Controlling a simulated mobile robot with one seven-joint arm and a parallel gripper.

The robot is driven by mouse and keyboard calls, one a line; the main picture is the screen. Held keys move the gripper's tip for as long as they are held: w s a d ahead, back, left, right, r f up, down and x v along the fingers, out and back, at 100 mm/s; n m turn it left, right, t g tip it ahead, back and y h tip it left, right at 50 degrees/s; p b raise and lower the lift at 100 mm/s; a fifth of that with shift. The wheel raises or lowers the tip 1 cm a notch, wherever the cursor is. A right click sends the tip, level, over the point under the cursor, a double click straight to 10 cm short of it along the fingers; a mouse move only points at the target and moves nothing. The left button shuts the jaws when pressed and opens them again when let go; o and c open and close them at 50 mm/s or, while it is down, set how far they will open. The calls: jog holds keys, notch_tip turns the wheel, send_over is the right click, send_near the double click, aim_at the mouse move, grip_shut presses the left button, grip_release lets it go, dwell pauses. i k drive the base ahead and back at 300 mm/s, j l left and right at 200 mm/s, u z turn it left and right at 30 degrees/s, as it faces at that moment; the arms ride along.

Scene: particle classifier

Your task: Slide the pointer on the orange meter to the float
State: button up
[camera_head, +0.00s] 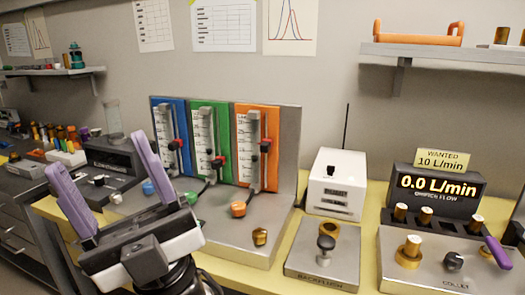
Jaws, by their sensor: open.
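The orange meter (272,172) is the rightmost of three upright panels on the grey metal stand. A pale scale and tube run up its middle beside a thin rod. A small dark pointer knob (265,146) sits on the rod at about mid-height. The float is too small to make out for certain in the tube. My gripper (97,156), with two purple fingers, is at the lower left, in front of and left of the panels. Its fingers are wide apart with nothing between them, well clear of the orange meter.
A blue panel (169,108) and a green panel (223,108) stand left of the orange one. An orange knob (238,208) and a brass knob (260,236) are on the stand's base. A white box (335,185) and a flow display (437,187) reading 0.0 L/min stand to the right.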

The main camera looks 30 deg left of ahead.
aim_at(267, 143)
jog(key=i+u, duration=0.1)
jog(key=u, duration=0.25)
jog(key=i+l+u, duration=0.1)
jog(key=u, duration=0.25)
jog(key=i+l+u, duration=0.1)
jog(key=u, duration=0.25)
